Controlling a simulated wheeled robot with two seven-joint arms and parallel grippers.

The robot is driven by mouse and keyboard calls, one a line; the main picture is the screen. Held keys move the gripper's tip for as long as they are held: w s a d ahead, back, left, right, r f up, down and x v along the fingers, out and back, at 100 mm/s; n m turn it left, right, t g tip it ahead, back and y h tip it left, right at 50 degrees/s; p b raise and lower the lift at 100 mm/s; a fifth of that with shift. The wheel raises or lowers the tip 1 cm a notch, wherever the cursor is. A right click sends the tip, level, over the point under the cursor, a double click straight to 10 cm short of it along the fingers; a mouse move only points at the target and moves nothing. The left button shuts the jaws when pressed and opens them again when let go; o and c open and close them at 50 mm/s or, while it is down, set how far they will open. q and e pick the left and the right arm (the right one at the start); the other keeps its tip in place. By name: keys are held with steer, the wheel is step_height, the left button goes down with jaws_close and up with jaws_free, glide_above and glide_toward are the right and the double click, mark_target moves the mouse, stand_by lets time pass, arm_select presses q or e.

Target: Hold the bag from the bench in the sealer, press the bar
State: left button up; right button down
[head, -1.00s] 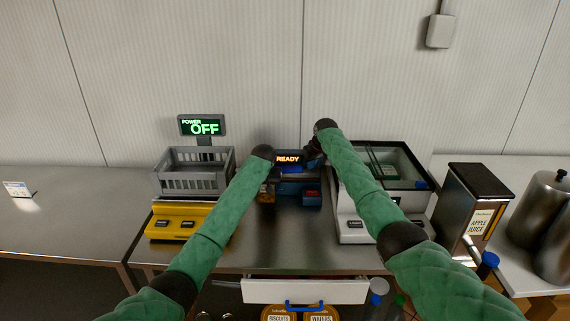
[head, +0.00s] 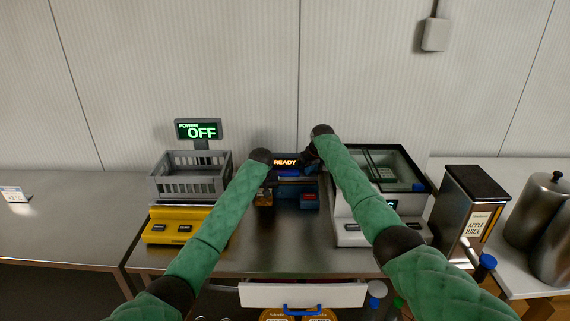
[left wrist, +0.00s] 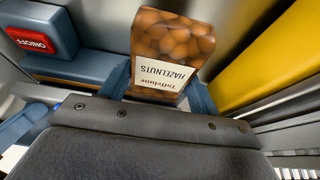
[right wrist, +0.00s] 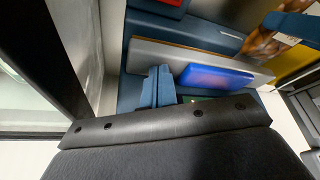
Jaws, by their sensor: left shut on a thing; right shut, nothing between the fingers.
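The sealer (head: 310,190) is a dark blue machine on the steel bench with a lit READY display (head: 285,162) and a red ON/OFF button (left wrist: 40,36). My left gripper (left wrist: 160,90) is shut on a brown hazelnuts bag (left wrist: 172,35), at the sealer's left front in the head view (head: 264,197). My right gripper (right wrist: 158,86) is shut and empty at the sealer's upper right. In the right wrist view its fingertips are beside a bright blue pad (right wrist: 216,77) on the grey bar (right wrist: 165,57). Contact with the bar cannot be told.
A yellow scale (head: 180,228) with a grey basket (head: 190,180) and an OFF display (head: 200,131) stands to the left. A white machine with a glass lid (head: 352,225) stands close on the right, then an apple juice box (head: 468,205). The bench front is clear.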

steer(key=shift+f, duration=0.8)
arm_select(q)
steer(key=shift+r, duration=0.2)
arm_select(e)
steer(key=shift+s+f, duration=0.25)
steer(key=shift+f, duration=0.25)
stand_by(1.0)
arm_select(q)
steer(key=shift+f, duration=0.2)
arm_select(e)
steer(key=shift+w+r, duration=0.2)
steer(key=shift+r, duration=2.05)
steer(key=shift+r, duration=0.1)
